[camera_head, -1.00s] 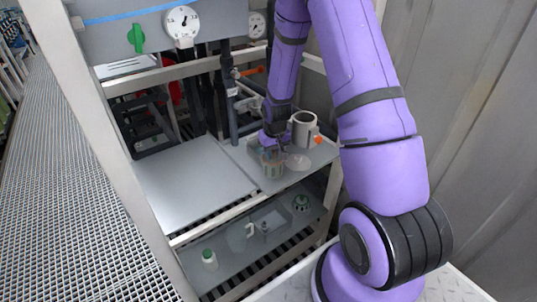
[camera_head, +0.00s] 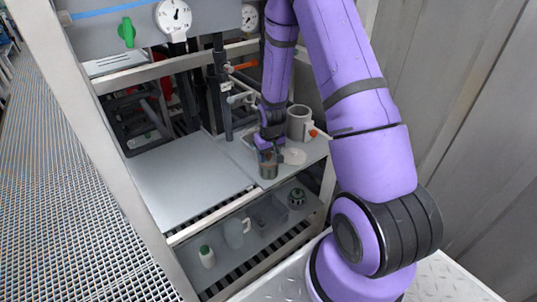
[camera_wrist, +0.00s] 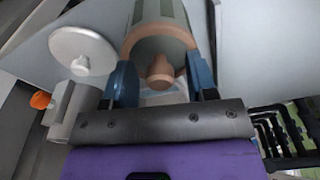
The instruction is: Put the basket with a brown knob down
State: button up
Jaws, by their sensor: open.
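The basket (camera_head: 268,168) is a dark grey cylinder standing on the upper shelf (camera_head: 250,176), near its front edge. In the wrist view the basket (camera_wrist: 160,20) has a brown rim, and its brown knob (camera_wrist: 160,72) points toward me. My gripper (camera_wrist: 163,82) is open, with one blue fingertip on each side of the knob. I cannot tell whether either finger touches the basket. In the head view my gripper (camera_head: 268,143) is right above the basket and hides its top.
A pale round lid (camera_head: 293,156) lies to the right of the basket. A grey cylindrical vessel (camera_head: 298,122) with an orange knob (camera_head: 313,133) stands behind. Pipes rise at the back. The lower shelf holds a jug (camera_head: 235,232) and a green-capped bottle (camera_head: 207,257). The left metal plate (camera_head: 185,185) is clear.

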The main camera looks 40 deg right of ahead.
notch_tip(320, 180, up, 13)
jog(key=s, duration=0.1)
notch_tip(320, 180, up, 10)
jog(key=t, duration=0.1)
send_over(270, 163)
jog(key=s+a, duration=0.2)
jog(key=a, duration=0.1)
jog(key=s+a+r+n+t, duration=0.1)
jog(key=s+a+r, duration=0.3)
jog(key=s+r, duration=0.5)
jog(key=s+a+r+t, duration=0.1)
jog(key=s+a+r, duration=0.4)
jog(key=s+r, duration=0.4)
jog(key=s, duration=0.5)
jog(key=shift+a+r+n+t, duration=0.25)
jog(key=shift+r+n+t, duration=0.15)
jog(key=shift+w, duration=0.1)
